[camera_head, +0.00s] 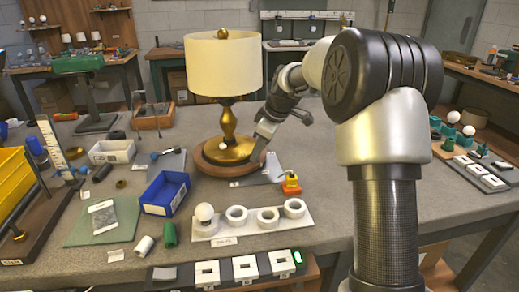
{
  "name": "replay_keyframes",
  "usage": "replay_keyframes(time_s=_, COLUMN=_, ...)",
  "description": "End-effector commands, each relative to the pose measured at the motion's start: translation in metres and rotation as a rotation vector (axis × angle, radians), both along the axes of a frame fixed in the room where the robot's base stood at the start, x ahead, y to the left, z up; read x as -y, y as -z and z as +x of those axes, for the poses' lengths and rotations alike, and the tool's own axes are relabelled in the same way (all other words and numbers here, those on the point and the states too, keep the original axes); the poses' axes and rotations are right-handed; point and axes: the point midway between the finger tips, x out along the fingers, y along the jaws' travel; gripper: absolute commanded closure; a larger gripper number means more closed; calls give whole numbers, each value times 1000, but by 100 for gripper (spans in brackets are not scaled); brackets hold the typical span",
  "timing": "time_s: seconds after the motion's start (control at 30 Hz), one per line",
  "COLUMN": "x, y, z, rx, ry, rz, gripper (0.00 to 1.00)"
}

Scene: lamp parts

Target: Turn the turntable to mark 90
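The turntable (205,165) is a low, round, reddish-brown disc on the grey workbench, near the middle of the view. A brass lamp with a cream drum shade (222,66) stands upright on it, its round brass base (222,153) covering most of the disc. My gripper (257,158) reaches down at the right edge of the turntable, beside the lamp base. I cannot tell whether it touches the rim or whether its fingers are open. I cannot read any angle marks at this size.
A blue bin (164,193) stands front left of the turntable. A white holder with several rings (252,219) and a white bulb (204,211) lies in front. An orange-yellow block (291,184) sits right of the gripper on a grey plate. A brown caddy (153,116) stands behind left.

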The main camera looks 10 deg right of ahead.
Motion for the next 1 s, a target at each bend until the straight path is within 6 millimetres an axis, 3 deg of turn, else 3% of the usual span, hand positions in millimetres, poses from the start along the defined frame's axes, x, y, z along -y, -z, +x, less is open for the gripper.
replay_keyframes(time_s=0.03, x=0, y=0, z=0, rx=0, ry=0, rz=0, gripper=62)
replay_keyframes(time_s=0.27, x=0, y=0, z=0, rx=0, ry=0, rz=0, gripper=100)
replay_keyframes(time_s=1.0, x=12, y=-3, z=12, rx=-2, ry=-127, rz=2, gripper=100)
